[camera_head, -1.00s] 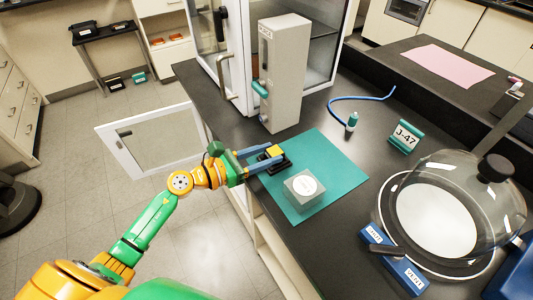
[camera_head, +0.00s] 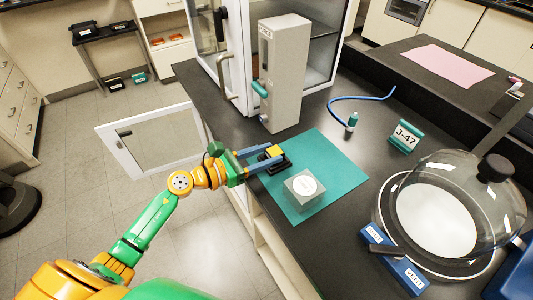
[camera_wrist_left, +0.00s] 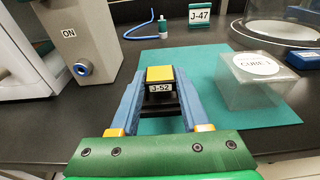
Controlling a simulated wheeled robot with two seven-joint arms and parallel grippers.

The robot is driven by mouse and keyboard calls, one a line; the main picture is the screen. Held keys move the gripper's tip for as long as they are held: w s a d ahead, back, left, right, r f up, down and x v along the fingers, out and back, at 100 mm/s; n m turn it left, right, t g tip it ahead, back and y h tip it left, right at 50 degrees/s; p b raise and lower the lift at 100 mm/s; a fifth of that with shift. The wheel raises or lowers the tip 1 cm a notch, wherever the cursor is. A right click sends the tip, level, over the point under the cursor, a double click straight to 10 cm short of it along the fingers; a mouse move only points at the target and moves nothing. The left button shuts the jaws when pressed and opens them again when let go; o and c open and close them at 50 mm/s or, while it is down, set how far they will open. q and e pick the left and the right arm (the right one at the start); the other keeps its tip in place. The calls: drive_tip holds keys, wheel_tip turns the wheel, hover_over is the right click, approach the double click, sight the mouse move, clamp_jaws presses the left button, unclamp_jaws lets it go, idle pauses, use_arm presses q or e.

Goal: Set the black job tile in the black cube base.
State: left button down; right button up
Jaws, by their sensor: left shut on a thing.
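My left gripper (camera_head: 268,157) is over the near left part of the teal mat, its two blue fingers on either side of a black job tile with a white label reading J-52 (camera_wrist_left: 160,88). It is shut on this tile. A yellow cube (camera_head: 274,151) stands right behind the label; it also shows in the left wrist view (camera_wrist_left: 160,74). The black cube base (camera_head: 284,164) lies low around and under the cube on the mat. The fingers hide much of the base, and I cannot tell whether the tile is fully seated in it. My right gripper is out of view.
A clear cube with a round white label (camera_head: 304,186) stands on the teal mat (camera_head: 335,160), right of the gripper. A grey instrument tower (camera_head: 284,75) rises behind. A J-47 stand (camera_head: 405,136), a blue hose (camera_head: 360,97) and a glass bell jar (camera_head: 450,190) are farther right.

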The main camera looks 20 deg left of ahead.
use_arm(q)
drive_tip(key=shift+f, duration=0.15)
drive_tip(key=shift+f, duration=0.1)
idle(0.7)
drive_tip(key=shift+f+b, duration=0.5)
drive_tip(key=shift+b, duration=0.2)
drive_tip(key=shift+r, duration=0.2)
drive_tip(key=shift+r+p, duration=0.65)
drive_tip(key=shift+p, duration=0.15)
drive_tip(key=c, duration=1.2)
unclamp_jaws()
drive_tip(key=shift+f, duration=0.1)
clamp_jaws()
